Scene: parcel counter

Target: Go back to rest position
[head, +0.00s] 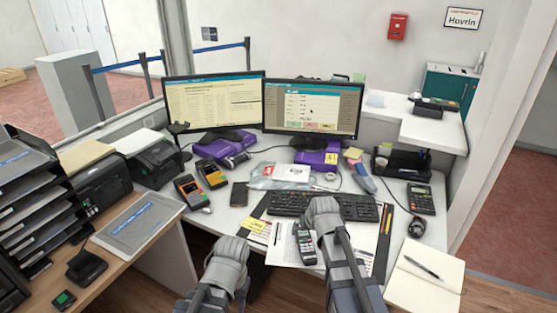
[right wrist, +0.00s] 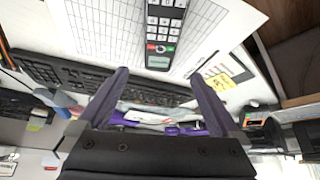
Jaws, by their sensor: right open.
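My right arm comes in from the bottom of the head view, its grey end (head: 322,212) over the front edge of the keyboard (head: 290,204). In the right wrist view my right gripper (right wrist: 158,76) has its two dark fingers spread wide with nothing between them. A dark handset with a keypad (head: 305,244) lies on a printed sheet just left of this arm; it also shows in the right wrist view (right wrist: 164,32), beyond the fingertips. My left arm ends lower left, in front of the desk edge; its fingers are hidden.
Two monitors (head: 214,101) stand at the back. A letter-tray rack (head: 30,200) and printers crowd the left. An open notebook with a pen (head: 425,279) lies at the right, below a calculator (head: 421,198). Card terminals (head: 191,192) lie left of the keyboard. Floor shows between the desks.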

